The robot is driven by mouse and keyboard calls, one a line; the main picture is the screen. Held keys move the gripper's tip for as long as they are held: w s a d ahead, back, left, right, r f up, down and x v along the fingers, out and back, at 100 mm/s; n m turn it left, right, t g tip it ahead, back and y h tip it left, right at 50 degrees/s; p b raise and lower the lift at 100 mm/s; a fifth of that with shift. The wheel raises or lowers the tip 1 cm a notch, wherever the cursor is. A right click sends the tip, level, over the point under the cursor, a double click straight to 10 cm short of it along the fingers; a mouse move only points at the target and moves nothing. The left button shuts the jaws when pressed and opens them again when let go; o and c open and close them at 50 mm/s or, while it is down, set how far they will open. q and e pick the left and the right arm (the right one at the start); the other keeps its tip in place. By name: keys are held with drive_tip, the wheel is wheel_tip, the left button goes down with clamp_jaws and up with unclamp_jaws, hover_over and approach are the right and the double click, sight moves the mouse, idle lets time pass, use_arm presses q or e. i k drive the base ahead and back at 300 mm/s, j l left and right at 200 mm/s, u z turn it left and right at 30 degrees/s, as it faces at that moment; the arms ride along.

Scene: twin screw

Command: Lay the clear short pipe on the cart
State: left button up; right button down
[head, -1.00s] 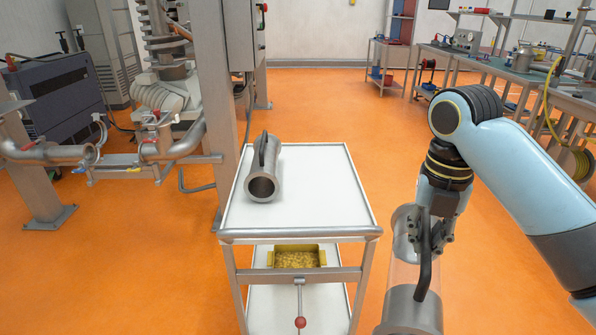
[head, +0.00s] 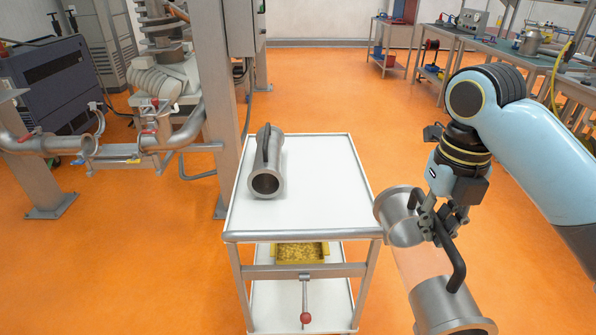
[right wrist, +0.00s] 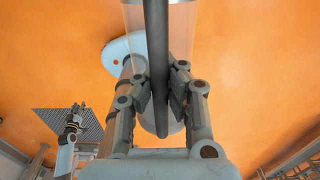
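The clear short pipe (head: 416,262) has a see-through middle, grey metal end collars and a dark side handle. My right gripper (head: 437,217) is shut on that handle (right wrist: 157,60) and holds the pipe in the air, tilted, to the right of the cart. In the right wrist view the fingers (right wrist: 160,92) sit on both sides of the dark bar. The cart (head: 325,212) has a white top shelf with a grey metal frame.
A grey metal pipe (head: 267,170) with a dark handle lies on the left part of the cart top. The right part of the top is clear. A yellow bin (head: 300,252) is on the lower shelf. A steel column (head: 214,90) stands left of the cart.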

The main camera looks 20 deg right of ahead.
sight(334, 176)
drive_tip(key=i, duration=1.35)
